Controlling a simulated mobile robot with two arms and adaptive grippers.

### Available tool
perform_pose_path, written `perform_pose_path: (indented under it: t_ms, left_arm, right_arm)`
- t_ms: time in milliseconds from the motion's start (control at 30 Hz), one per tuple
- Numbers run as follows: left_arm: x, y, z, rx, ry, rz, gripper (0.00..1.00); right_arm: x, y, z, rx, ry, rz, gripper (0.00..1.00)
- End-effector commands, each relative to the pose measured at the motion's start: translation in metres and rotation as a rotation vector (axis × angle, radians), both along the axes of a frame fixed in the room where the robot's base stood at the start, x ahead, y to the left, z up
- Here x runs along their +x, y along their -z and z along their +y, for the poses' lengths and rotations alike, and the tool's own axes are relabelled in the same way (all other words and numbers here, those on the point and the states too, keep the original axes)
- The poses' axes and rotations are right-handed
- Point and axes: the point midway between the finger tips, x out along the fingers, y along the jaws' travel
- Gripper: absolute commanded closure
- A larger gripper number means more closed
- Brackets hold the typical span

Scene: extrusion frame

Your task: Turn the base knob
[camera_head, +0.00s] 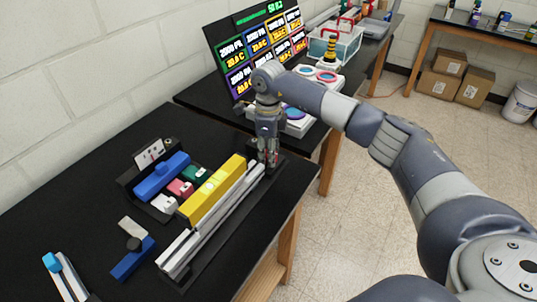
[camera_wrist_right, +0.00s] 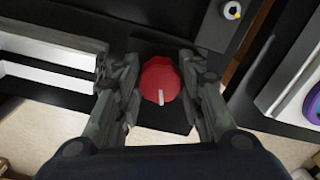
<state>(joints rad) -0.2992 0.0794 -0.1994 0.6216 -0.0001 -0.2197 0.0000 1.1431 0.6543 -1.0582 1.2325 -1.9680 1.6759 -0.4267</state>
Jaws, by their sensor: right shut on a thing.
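The base knob (camera_wrist_right: 160,80) is red and round with a white pointer mark, seen from above in the right wrist view. The mark points toward the bottom of that picture. My right gripper (camera_wrist_right: 158,92) is shut on the knob, one finger at each side. In the head view my right gripper (camera_head: 268,162) points down at the far end of the pale extrusion rails (camera_head: 215,222), and it mostly hides the knob there. My left gripper is not in view.
A yellow block (camera_head: 212,190) lies alongside the rails. A blue block (camera_head: 162,177) and small coloured pieces sit in a black holder to the left. A display panel (camera_head: 258,45) stands on the table behind.

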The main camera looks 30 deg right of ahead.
Motion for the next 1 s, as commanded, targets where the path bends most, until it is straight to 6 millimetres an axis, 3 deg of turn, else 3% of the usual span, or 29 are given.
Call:
perform_pose_path:
  t_ms: [1000]
  left_arm:
    - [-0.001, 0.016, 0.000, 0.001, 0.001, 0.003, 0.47]
  right_arm:
    - [0.003, -0.002, -0.004, 0.000, 0.965, -0.005, 0.88]
